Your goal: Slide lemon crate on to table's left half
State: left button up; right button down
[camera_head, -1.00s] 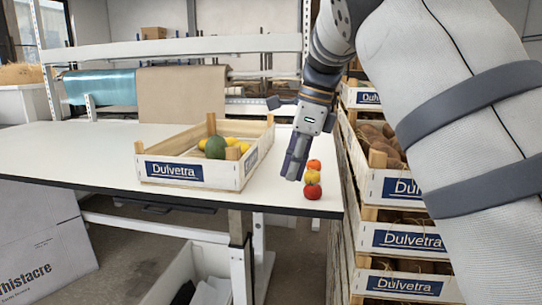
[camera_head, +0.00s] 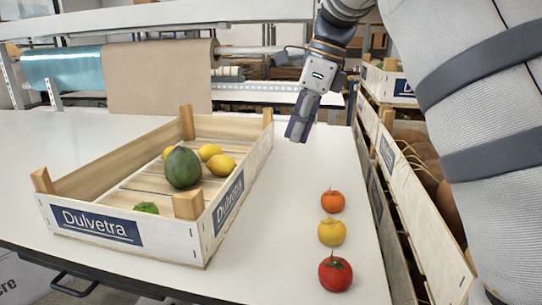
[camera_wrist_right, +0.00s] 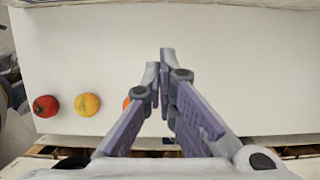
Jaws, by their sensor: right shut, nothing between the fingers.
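The lemon crate (camera_head: 120,246) is a pale wooden crate with a blue Dulvetra label, on the left and middle part of the white table (camera_head: 285,240). Inside it lie several lemons (camera_head: 221,165), a dark green round fruit (camera_head: 182,168) and a small green item (camera_head: 146,208). My right gripper (camera_head: 298,132) is shut and empty, above the table just right of the crate's far right corner, apart from it. In the right wrist view my right gripper (camera_wrist_right: 160,75) points over bare table. My left gripper is not in view.
An orange tomato (camera_head: 332,201), a yellow one (camera_head: 331,232) and a red one (camera_head: 335,271) stand in a row right of the crate. Stacked crates (camera_head: 395,165) stand along the table's right edge. A brown paper roll (camera_head: 158,78) is behind. The table's left is bare.

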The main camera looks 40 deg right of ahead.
jog(key=x, duration=1)
jog(key=shift+s+a, duration=0.25)
jog(key=shift+s, duration=0.1)
jog(key=shift+w+a+r, duration=0.1)
jog(key=shift+w+a, duration=0.55)
jog(key=shift+w, duration=0.15)
jog(key=shift+w+a+r, duration=0.1)
jog(key=shift+w+a, duration=0.5)
jog(key=shift+w, duration=0.2)
